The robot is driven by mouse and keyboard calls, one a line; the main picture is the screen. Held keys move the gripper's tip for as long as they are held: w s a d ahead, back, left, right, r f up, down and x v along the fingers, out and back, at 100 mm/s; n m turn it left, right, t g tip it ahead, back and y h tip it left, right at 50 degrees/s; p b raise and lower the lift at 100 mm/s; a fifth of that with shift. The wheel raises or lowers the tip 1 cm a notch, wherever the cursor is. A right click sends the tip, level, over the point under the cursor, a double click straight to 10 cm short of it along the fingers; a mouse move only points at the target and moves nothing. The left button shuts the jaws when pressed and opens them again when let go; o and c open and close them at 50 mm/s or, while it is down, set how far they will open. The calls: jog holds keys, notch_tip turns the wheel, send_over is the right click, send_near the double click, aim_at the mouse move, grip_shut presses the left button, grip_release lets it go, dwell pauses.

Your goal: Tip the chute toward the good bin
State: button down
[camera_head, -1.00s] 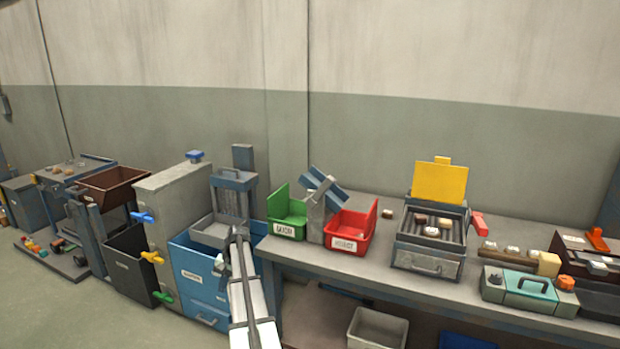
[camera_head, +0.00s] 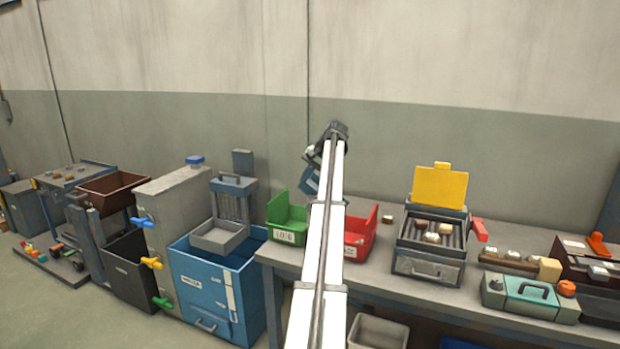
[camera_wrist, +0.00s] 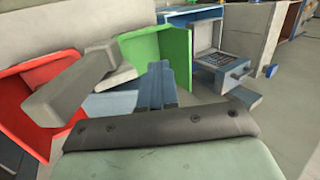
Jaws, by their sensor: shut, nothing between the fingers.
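The chute (camera_head: 311,184) is a blue trough on a grey post, between the green good bin (camera_head: 286,225) and the red reject bin (camera_head: 357,240). In the head view my arm hides the post and much of the trough. The visible end appears to slope down toward the green bin. My gripper (camera_head: 311,153) is shut and empty at the top of the chute; contact cannot be made out. In the wrist view blue chute surfaces (camera_wrist: 154,88) lie just past my gripper body, before the green bin (camera_wrist: 165,48), with the red bin (camera_wrist: 40,90) at left.
A heater box with a raised yellow lid (camera_head: 440,187) stands right of the bins on the bench. A small nut (camera_head: 387,219) lies between them. A blue bin (camera_head: 210,290) with a tray stands left of the bench. A teal-topped case (camera_head: 530,288) sits farther right.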

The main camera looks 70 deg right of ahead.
aim_at(310, 185)
jog(key=d+v, duration=0.3)
jog(key=v, duration=1)
jog(key=shift+s+f+m+h, duration=0.4)
jog(key=shift+a, duration=0.1)
jog(key=x, duration=1.4)
jog(key=shift+w+r, duration=0.1)
jog(key=shift+w, duration=0.15)
